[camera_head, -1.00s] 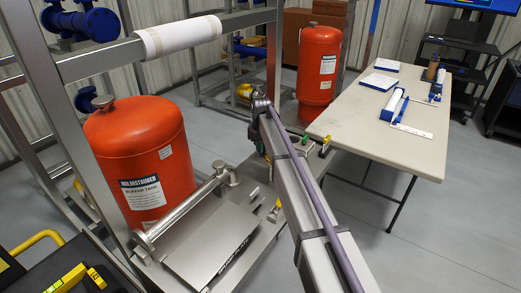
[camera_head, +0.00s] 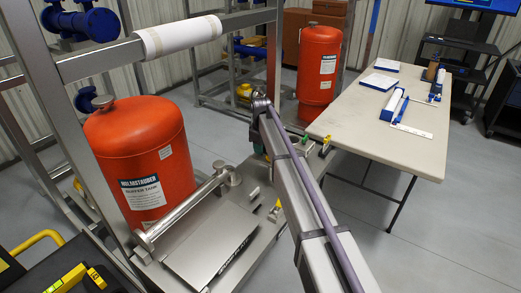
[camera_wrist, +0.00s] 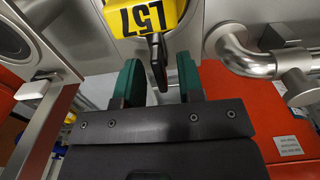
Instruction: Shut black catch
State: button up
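A black catch (camera_wrist: 157,62), a short dark lever, hangs below a yellow tag (camera_wrist: 145,17) marked L57 in the wrist view. My gripper (camera_wrist: 159,78) has green finger pads and is open. The lower end of the catch lies between the two fingertips in the picture, with a visible gap on both sides. I cannot tell its exact depth from the fingers.
A metal pipe elbow (camera_wrist: 245,58) is close to the right finger. The head view shows the orange buffer tank (camera_head: 140,150), a steel cover plate (camera_head: 208,240) beside it, a second orange tank (camera_head: 318,65) and a table (camera_head: 400,135) at right.

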jog(key=shift+r+p, duration=3.6)
jog(key=shift+f, duration=0.1)
jog(key=m, duration=0.4)
jog(key=shift+r, duration=0.3)
jog(key=m, duration=0.2)
jog(key=shift+r+m+p, duration=0.1)
jog(key=shift+m+p, duration=0.2)
jog(key=shift+m, duration=0.1)
jog(key=shift+r+m, duration=0.15)
jog(key=shift+m, duration=0.65)
jog(key=m, duration=0.5)
jog(key=shift+r+p, duration=0.25)
jog(key=shift+p, duration=0.15)
